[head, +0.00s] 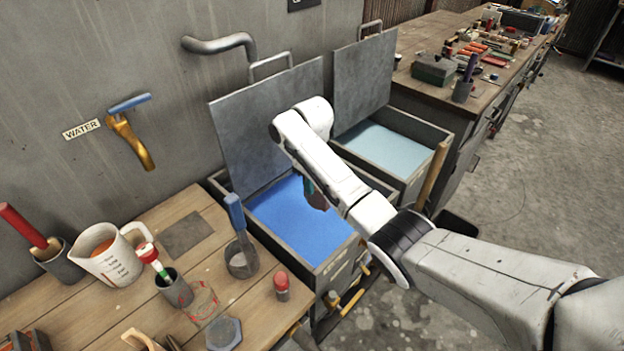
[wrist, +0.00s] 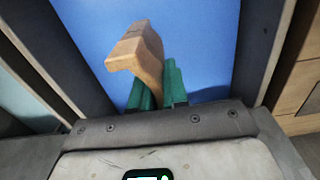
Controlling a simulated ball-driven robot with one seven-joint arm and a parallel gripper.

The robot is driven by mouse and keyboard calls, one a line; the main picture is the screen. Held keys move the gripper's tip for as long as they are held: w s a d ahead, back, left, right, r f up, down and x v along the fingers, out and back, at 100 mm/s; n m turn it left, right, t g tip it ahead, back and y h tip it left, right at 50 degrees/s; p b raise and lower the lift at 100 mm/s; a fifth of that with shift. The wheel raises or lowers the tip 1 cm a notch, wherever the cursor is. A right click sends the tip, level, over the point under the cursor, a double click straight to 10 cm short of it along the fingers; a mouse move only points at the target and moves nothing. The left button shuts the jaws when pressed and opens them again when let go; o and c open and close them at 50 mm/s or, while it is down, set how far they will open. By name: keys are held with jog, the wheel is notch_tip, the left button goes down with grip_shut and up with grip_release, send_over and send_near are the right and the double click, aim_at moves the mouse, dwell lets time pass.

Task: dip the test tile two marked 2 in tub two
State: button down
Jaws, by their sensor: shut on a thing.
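My gripper (wrist: 157,88) has green fingers and is shut on a light wooden handle-like piece (wrist: 136,46) with a wider crosswise top. In the head view my gripper (head: 308,187) hangs over the near tub (head: 323,268), which holds bright blue liquid (head: 290,215). A brownish part of the held thing (head: 317,199) shows just below the fingers. No 2 is readable on it, and I cannot tell whether its lower end touches the liquid. The farther tub (head: 428,143) holds pale blue-green liquid (head: 378,146). The tub labels are too small to read.
Grey lids stand open behind both tubs (head: 262,120) (head: 362,80). A wooden bench at the left carries a measuring jug (head: 112,262), a red-capped bottle (head: 282,287) and a blue-handled tool (head: 237,215). A water tap (head: 130,135) juts from the wall.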

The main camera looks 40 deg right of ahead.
aim_at(312, 205)
jog(key=shift+f+b, duration=1.3)
jog(key=shift+f, duration=1.35)
notch_tip(312, 205, down, 7)
jog(key=b, duration=0.4)
jog(key=shift+f+b, duration=0.2)
jog(key=shift+b, duration=0.15)
dwell(4.3)
